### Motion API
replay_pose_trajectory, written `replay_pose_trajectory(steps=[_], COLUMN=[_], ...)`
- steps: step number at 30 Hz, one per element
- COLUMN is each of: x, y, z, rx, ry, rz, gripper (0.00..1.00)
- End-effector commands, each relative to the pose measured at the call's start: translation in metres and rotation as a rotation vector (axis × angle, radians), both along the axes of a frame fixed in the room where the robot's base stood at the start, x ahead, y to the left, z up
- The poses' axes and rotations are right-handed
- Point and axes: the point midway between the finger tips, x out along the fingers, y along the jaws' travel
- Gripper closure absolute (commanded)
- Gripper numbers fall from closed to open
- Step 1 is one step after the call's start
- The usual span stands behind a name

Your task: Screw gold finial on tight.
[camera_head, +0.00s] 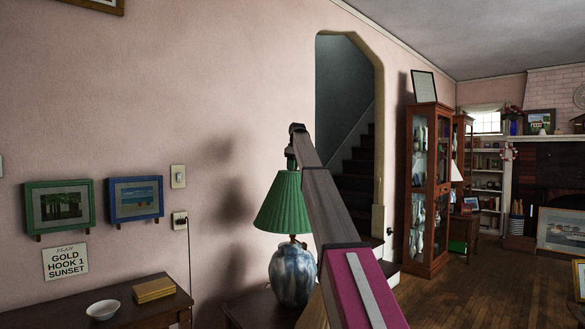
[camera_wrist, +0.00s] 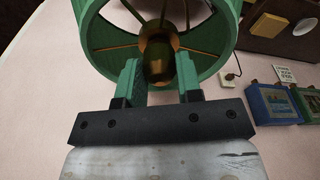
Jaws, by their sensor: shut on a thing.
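The table lamp has a pleated green shade (camera_head: 281,205) over a blue-and-white mottled base (camera_head: 291,274). In the wrist view the shade (camera_wrist: 90,28) shows from above, with thin brass spokes meeting at its middle. The gold finial (camera_wrist: 157,62) stands at that middle, dark and brassy. My gripper (camera_wrist: 159,75) is over the shade's top opening, one finger on each side of the finial, and is shut on it. In the head view my gripper (camera_head: 292,155) points down at the top of the shade, and the finial cannot be made out there.
The lamp stands on a dark side table (camera_head: 250,312) by the wall. A dark table (camera_head: 70,313) at left holds a white bowl (camera_head: 103,309) and a tan box (camera_head: 154,289). A sign (camera_head: 66,262) hangs below two framed pictures. A glass cabinet (camera_head: 428,190) stands right; floor there is open.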

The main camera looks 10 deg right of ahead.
Motion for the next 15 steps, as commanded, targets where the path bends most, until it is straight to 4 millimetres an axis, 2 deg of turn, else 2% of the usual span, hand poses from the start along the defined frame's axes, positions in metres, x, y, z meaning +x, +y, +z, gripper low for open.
replay_pose_trajectory(steps=[15], x=[-0.0002], y=[-0.0002], z=[-0.0001], rx=[-0.001], ry=[-0.001], rz=[-0.606], gripper=[1.0])
